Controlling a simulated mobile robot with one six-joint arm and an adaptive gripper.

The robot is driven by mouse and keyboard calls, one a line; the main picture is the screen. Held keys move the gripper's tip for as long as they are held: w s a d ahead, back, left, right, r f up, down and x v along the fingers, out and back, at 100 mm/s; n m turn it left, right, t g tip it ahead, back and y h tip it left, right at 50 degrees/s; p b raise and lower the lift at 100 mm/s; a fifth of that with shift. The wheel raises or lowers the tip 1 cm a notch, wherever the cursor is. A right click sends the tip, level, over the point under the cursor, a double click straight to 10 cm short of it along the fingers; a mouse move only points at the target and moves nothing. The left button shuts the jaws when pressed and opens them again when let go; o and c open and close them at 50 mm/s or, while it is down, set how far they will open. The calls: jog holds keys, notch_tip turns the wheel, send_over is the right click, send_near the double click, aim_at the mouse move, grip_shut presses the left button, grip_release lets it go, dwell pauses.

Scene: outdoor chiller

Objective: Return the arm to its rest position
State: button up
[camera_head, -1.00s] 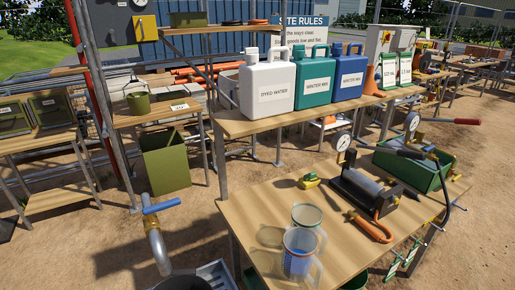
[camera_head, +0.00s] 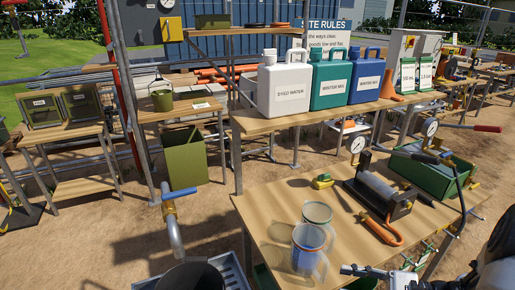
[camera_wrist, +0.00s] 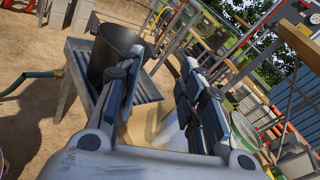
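My arm shows at the lower right of the head view, and my gripper (camera_head: 362,270) is at the bottom edge, close to the handle side of a clear measuring jug (camera_head: 308,248). In the wrist view the two dark fingers of my gripper (camera_wrist: 158,92) stand apart, with nothing clearly held between them. A pale, blurred shape shows low between the fingers; I cannot tell what it is. A second clear jug (camera_head: 317,214) stands just behind the first on the wooden table (camera_head: 280,205).
White (camera_head: 285,90), green (camera_head: 330,85) and blue (camera_head: 367,78) canisters stand behind. A black bucket (camera_wrist: 113,50) sits on a grey grated stand.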

jog(key=s+a+r+n+g+h, duration=0.7)
jog(key=s+a+r+n, duration=0.1)
jog(key=a+r+n, duration=0.15)
jog(key=s+r+n+t+h, duration=0.6)
jog(key=s+n+h, duration=0.2)
jog(key=h, duration=0.1)
jog(key=shift+s+a+r, duration=0.2)
jog(key=shift+a+r, duration=0.05)
jog(key=shift+a, duration=0.15)
